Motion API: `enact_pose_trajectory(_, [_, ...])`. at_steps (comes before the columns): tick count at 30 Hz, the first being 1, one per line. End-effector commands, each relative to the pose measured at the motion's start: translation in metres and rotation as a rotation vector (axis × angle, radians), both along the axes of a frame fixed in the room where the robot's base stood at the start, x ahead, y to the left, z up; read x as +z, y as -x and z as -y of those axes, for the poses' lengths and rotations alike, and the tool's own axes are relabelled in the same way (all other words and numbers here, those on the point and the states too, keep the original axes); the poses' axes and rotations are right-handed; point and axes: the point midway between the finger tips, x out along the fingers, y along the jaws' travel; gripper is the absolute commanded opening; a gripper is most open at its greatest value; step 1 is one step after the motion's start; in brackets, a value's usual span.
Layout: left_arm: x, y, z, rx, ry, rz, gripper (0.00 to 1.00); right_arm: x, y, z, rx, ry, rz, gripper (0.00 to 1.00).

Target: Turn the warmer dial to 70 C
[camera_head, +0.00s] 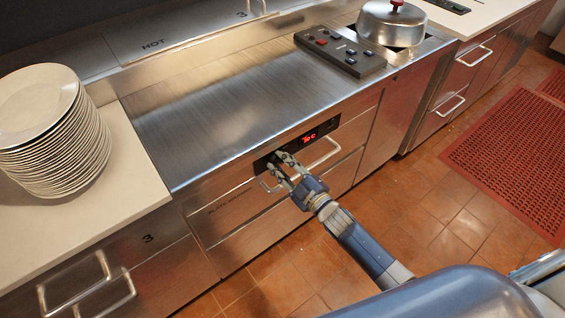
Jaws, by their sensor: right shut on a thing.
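The warmer's dark control panel (336,122) is set in the steel front of the counter. Its red lit display (309,135) is small and seems to read 70 C. My right gripper (279,165) reaches up to the left part of this panel, left of the display. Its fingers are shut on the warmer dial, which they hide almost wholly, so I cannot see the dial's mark. My left gripper is not in view.
Drawer handles (326,154) stick out just below the panel, close to my right gripper. A stack of plates (52,140) stands on the left counter. A button box (340,52) and a lidded pot (391,24) are at the back. The steel top (230,105) is clear.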

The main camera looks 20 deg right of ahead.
Motion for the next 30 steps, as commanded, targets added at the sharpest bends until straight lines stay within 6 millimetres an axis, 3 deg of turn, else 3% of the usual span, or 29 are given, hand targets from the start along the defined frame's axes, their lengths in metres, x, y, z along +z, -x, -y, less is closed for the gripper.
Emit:
enact_pose_trajectory(18, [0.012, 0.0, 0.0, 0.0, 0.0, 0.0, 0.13, 0.0, 0.0, 0.001, 0.0, -0.528, -0.193, 0.03])
enact_pose_trajectory(30, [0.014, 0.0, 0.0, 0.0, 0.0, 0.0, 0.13, -0.001, 0.0, 0.001, -0.001, -0.729, -0.268, 0.03])
